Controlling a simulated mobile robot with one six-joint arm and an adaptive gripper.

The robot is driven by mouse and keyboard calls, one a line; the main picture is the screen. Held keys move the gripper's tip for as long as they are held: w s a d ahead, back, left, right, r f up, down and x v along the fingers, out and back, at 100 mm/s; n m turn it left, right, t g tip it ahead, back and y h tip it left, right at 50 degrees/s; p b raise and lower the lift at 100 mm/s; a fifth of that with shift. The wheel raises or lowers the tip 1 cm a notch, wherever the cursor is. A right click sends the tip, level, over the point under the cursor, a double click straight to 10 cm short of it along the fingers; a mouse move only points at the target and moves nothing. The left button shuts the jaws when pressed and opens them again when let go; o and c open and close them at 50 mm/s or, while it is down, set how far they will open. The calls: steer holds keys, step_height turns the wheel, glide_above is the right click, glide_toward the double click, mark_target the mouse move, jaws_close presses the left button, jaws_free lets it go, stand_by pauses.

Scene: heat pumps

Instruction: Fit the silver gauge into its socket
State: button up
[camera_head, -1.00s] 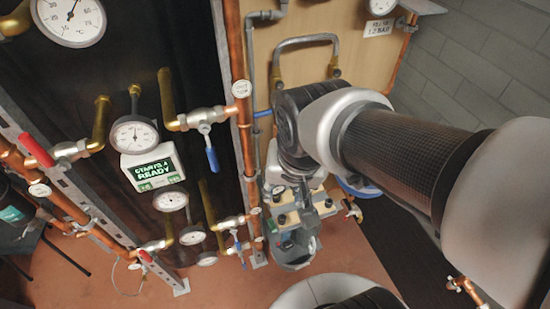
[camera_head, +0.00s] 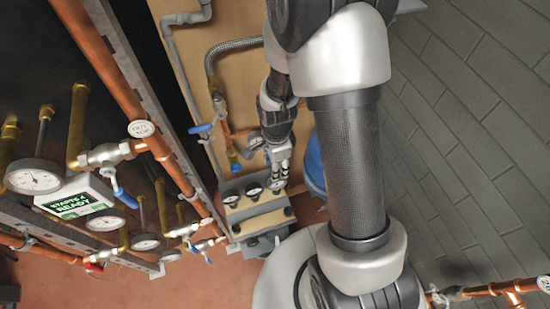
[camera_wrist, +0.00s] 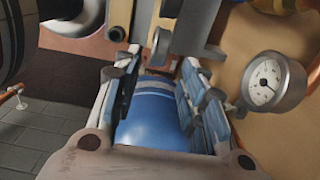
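My gripper (camera_head: 280,166) hangs over the right end of a grey and tan stand (camera_head: 262,221) holding a row of small round dials. In the wrist view my gripper (camera_wrist: 156,62) has its two fingers spread apart, with nothing held between them. A round silver gauge (camera_wrist: 270,82) with a white face is in the wrist view, right of the right finger and apart from it. I cannot tell which dial on the stand it matches in the head view, or whether it is the task's gauge. I cannot make out an empty socket.
A blue vessel (camera_wrist: 150,112) lies behind the fingers; it also shows right of my gripper in the head view (camera_head: 315,165). Copper pipes, blue-handled valves and larger gauges (camera_head: 34,178) fill the left, near a green-lit display (camera_head: 75,204). Red floor is open lower left.

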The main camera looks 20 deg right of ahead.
mark_target(276, 185)
step_height(276, 185, down, 10)
steer(key=b, duration=0.6)
steer(key=shift+r+b, duration=0.25)
steer(key=shift+b, duration=0.1)
steer(key=shift+c, duration=0.4)
jaws_close()
steer(key=shift+r, duration=0.2)
steer(key=shift+r+p, duration=1.65)
steer(key=shift+r, duration=0.25)
